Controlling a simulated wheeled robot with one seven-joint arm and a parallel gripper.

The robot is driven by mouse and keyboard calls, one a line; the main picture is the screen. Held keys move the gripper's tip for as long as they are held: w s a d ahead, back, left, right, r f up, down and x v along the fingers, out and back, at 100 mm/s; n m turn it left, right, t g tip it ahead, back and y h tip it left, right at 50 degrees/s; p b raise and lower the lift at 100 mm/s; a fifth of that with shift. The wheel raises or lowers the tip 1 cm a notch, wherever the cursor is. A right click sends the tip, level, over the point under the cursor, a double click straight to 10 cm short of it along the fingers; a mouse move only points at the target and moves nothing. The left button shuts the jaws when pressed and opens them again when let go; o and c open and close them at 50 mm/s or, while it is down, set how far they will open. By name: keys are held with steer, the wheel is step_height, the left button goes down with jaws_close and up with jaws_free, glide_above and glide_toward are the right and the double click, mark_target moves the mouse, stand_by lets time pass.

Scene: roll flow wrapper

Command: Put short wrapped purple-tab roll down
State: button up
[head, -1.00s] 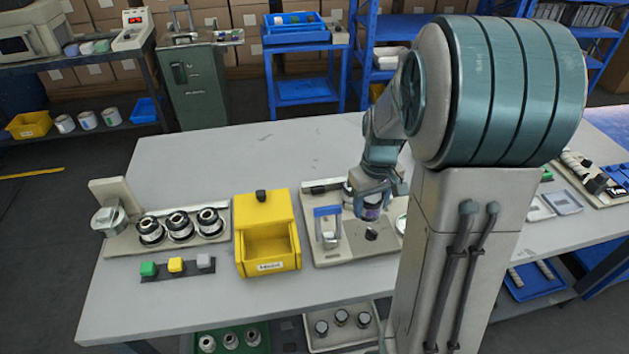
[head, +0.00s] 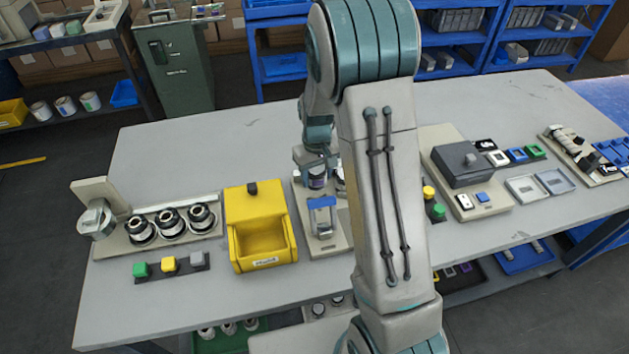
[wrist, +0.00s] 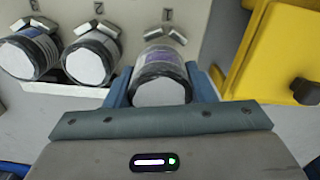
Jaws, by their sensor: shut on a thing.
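My gripper (head: 312,160) is shut on a short film-wrapped roll with a purple band (head: 317,179), above the back of the pale station plate just right of the yellow bin. In the wrist view the roll (wrist: 161,84) sits between the two blue fingers of my gripper (wrist: 161,90), its pale round end toward the camera. A V-shaped metal rest (wrist: 166,34) marked with a label lies just beyond the roll. I cannot tell whether the roll touches it. Two similar wrapped rolls (wrist: 32,50) (wrist: 92,60) lie at the left by like rests.
A yellow bin (head: 236,222) stands left of the station; it also shows close at right in the wrist view (wrist: 285,52). A blue-framed device (head: 321,203) stands in front of my gripper. My arm hides the table to the right. The table behind is clear.

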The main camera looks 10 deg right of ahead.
mark_target(315, 184)
steer(key=shift+w+a+f, duration=0.2)
steer(key=shift+a+f, duration=0.05)
steer(key=shift+f, duration=0.1)
steer(key=shift+f+p, duration=0.45)
steer(key=shift+f, duration=1.4)
steer(key=shift+f, duration=0.2)
steer(key=o, duration=1.1)
steer(key=shift+c, duration=0.2)
steer(key=shift+r, duration=0.1)
